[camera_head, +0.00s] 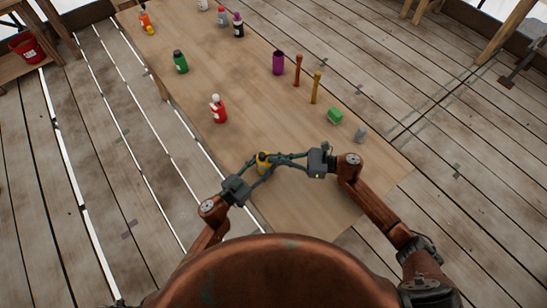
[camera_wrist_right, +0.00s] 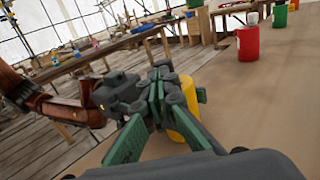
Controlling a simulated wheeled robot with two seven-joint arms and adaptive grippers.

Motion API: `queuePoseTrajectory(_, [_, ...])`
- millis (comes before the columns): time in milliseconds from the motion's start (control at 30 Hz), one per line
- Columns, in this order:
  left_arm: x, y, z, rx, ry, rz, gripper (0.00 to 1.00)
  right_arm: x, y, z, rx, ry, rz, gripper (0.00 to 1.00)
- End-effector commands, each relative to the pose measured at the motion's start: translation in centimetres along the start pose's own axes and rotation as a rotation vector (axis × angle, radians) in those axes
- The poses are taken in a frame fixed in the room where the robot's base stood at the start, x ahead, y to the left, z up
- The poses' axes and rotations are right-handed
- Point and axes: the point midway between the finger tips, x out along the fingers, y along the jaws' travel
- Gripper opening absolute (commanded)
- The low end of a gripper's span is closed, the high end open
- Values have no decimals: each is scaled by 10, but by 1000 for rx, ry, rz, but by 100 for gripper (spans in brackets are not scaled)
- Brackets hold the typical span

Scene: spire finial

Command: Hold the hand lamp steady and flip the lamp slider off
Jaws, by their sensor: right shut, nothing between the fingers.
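The hand lamp (camera_head: 263,158) is a small yellow and dark body at the near part of the table. In the right wrist view its yellow side (camera_wrist_right: 187,124) shows behind the fingers. My left gripper (camera_head: 259,169) has its fingers around the lamp and appears shut on it; in the right wrist view its dark body (camera_wrist_right: 118,95) is left of the lamp. My right gripper (camera_head: 278,159) is shut and empty, its tips close beside the lamp on the right. Its green-grey fingers (camera_wrist_right: 157,105) partly cover the lamp. I cannot make out the slider or whether the tips touch it.
The wooden table (camera_head: 225,80) holds a red bottle (camera_head: 219,110), a green bottle (camera_head: 180,62), a purple cup (camera_head: 278,63), two upright pegs, a green block (camera_head: 335,115) and a small grey item (camera_head: 360,134). The tabletop right of the grippers is clear.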

Motion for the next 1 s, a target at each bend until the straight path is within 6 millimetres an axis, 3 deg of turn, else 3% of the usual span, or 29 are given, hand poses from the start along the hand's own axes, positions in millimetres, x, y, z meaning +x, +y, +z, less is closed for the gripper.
queuePoseTrajectory(500, [0,0,0,0,0,0,12,-107,-1,-1,0,3,-4,0])
queuePoseTrajectory(700, [0,0,0,0,0,0,12,-127,0,0,0,1,-1,0])
queuePoseTrajectory(1000, [0,0,0,0,0,0,12,-131,0,0,0,1,-2,0])
